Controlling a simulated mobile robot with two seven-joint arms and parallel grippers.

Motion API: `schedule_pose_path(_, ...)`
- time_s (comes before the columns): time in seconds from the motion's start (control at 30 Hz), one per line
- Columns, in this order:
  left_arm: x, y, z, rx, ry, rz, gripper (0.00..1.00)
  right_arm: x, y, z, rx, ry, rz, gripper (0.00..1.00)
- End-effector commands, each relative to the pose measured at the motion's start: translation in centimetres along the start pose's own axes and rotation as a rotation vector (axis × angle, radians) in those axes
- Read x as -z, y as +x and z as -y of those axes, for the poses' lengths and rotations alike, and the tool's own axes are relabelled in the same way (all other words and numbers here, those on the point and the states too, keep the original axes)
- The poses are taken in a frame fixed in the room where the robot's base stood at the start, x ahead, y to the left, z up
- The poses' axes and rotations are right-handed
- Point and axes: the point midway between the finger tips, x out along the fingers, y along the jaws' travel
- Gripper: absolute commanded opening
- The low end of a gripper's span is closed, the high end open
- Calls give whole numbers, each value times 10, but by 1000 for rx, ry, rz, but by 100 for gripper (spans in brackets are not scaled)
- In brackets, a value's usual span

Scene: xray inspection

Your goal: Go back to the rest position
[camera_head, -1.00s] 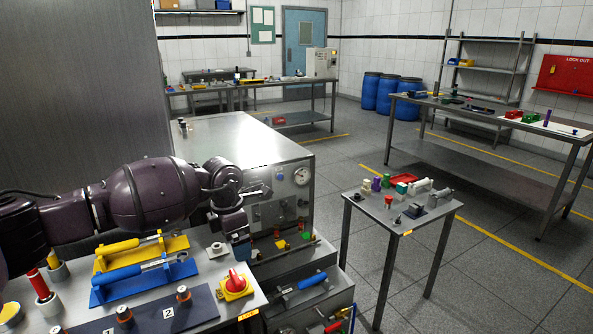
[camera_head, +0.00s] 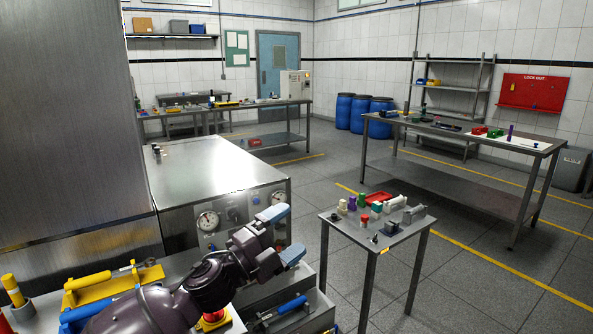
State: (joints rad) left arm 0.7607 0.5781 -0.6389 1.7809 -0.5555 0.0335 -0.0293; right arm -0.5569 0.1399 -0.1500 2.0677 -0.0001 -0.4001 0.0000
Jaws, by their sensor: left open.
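My left gripper (camera_head: 282,233) is at the lower middle of the head view, at the end of my dark purple arm. Its two blue-grey fingertips are spread wide apart with nothing between them. It is in front of the steel cabinet with round gauges (camera_head: 208,221), above the near bench. My right gripper is not in view.
A long steel table (camera_head: 480,141) stands farther right. Open floor (camera_head: 470,290) lies at the lower right.

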Motion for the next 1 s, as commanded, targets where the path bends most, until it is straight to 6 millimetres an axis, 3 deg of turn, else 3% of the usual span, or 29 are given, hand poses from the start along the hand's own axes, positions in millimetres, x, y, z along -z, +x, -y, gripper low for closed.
schedule_pose_path(0.3,-28,-87,-52,61,-513,385,92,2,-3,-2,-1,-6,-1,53)
schedule_pose_path(0.53,-34,-165,-99,84,-810,627,92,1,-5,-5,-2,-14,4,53)
schedule_pose_path(0.77,-22,-251,-143,115,-1039,840,92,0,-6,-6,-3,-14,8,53)
schedule_pose_path(1.0,6,-344,-181,164,-1186,1039,92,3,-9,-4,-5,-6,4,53)
